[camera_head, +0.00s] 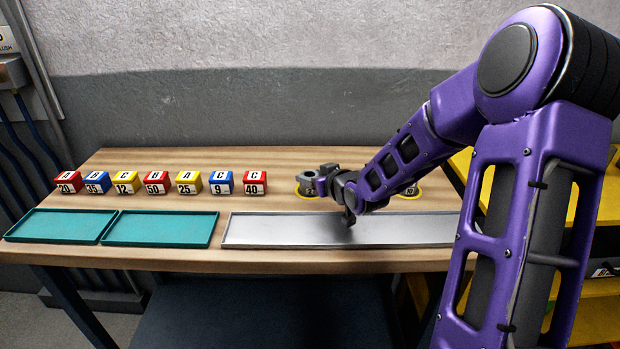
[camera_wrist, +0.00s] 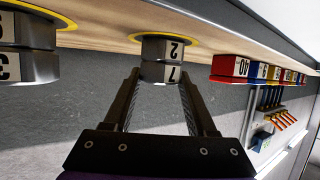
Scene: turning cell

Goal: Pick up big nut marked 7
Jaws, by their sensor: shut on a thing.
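The big nut marked 7 (camera_wrist: 160,72) is grey metal with a white label. In the wrist view it sits against the nut marked 2 (camera_wrist: 162,48), stacked on top of it, as the picture is upside down. My gripper (camera_wrist: 161,78) has its two fingers on either side of the nut marked 7 and is shut on it. In the head view my gripper (camera_head: 326,172) is at the stack, and the lower nut (camera_head: 308,189) shows on a yellow ring. I see no gap between the two nuts.
Another nut stack (camera_wrist: 25,65) stands close by on its own yellow ring. A row of red, blue and yellow blocks (camera_head: 157,183) is at left. Two teal trays (camera_head: 160,230) and an empty metal tray (camera_head: 270,230) lie along the bench's front.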

